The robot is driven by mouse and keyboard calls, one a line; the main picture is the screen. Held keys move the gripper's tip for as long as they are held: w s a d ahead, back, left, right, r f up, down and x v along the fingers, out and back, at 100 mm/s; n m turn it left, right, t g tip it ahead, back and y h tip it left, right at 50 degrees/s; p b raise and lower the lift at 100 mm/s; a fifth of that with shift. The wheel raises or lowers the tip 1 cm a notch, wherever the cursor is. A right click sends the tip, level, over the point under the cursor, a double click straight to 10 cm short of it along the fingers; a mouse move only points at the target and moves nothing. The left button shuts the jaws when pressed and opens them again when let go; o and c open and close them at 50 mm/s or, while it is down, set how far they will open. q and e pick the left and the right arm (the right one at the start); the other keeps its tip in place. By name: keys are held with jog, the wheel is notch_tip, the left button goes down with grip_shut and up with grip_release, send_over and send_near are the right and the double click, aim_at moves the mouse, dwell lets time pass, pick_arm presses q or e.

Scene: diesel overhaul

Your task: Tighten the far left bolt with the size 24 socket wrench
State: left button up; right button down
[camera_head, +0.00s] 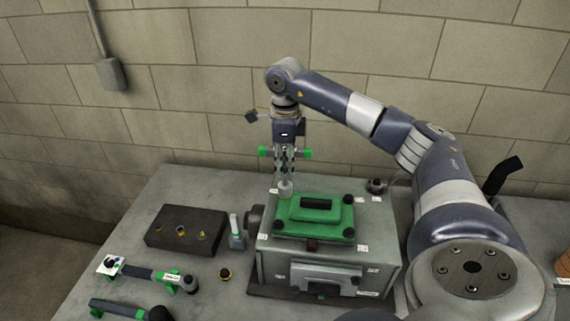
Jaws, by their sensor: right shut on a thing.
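My right gripper (285,166) points straight down above the far left corner of the engine block. It is shut on a socket wrench (306,153) whose handle has green ends on both sides of the fingers. The wrench's pale socket end (285,187) hangs down at the far left corner of the green cover (322,225). The far left bolt is hidden behind the socket, and I cannot tell whether the socket sits on it. Black bolt heads show at the other corners, near left (279,226), far right (348,199) and near right (348,232). My left gripper is not in view.
The grey engine block (275,268) stands on the table (205,277). To its left are a dark holder (187,230) with several brass-coloured fittings, two green-and-black tools (150,274) (125,309) and a small black-and-yellow part (225,275). A brick wall rises behind.

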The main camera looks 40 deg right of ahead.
aim_at(285, 148)
jog(key=m, duration=0.3)
jog(key=shift+m, duration=0.3)
jog(key=m, duration=1.1)
jog(key=c, duration=2.3)
grip_release()
jog(key=shift+r, duration=0.1)
grip_shut()
jog(key=shift+r, duration=1.65)
jog(key=shift+r, duration=0.1)
jog(key=shift+r, duration=2.9)
